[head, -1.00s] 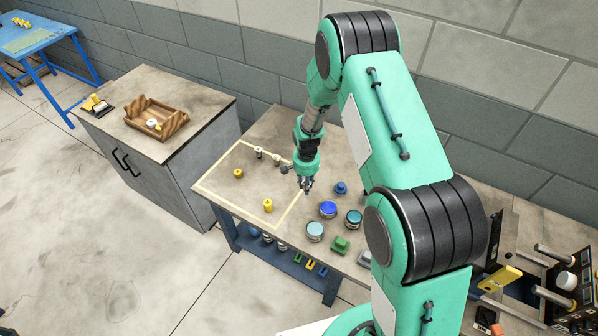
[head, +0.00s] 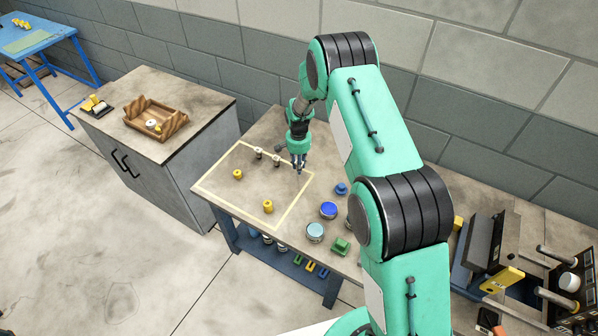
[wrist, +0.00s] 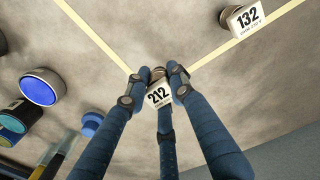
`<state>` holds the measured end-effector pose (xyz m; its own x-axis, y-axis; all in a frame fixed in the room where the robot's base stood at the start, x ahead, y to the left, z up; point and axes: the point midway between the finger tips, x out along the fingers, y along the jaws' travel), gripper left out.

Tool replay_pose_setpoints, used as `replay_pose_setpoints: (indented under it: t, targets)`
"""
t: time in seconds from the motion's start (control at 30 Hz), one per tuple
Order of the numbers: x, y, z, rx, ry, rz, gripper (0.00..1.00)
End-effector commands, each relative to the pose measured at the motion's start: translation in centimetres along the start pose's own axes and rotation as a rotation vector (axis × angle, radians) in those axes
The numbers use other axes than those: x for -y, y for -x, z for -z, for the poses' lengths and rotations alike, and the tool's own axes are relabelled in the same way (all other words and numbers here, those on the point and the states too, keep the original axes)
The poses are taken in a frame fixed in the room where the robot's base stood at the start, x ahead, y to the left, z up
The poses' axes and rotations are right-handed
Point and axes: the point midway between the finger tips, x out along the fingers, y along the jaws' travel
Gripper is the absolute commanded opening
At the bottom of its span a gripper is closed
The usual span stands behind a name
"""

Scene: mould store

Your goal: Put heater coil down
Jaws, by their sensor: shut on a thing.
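My gripper (head: 299,172) is over the workbench near the right corner of the taped outline. In the wrist view my gripper's dark blue fingers (wrist: 157,80) are shut on a small piece with a white tag reading 212, which I take for the heater coil (wrist: 158,95). The fingers cover part of it, and I cannot tell whether it touches the bench. Cream tape (head: 218,156) marks a four-sided area on the bench; two of its lines (wrist: 95,37) run towards the fingers, their meeting point hidden.
A piece tagged 132 (wrist: 246,20) stands by the tape. Yellow pieces (head: 238,174) (head: 267,206) stand inside the outline. The outline's middle is bare.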

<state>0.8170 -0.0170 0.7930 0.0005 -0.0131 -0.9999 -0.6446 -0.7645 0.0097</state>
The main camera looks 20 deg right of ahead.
Motion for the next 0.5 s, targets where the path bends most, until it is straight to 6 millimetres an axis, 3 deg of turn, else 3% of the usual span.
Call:
replay_pose_setpoints:
  t: [0.23,0.5]
  targets:
    - [0.0,-0.4,0.0,0.000,0.000,0.000,0.00]
    - [0.0,-3.1,-0.1,0.000,0.000,-0.001,0.00]
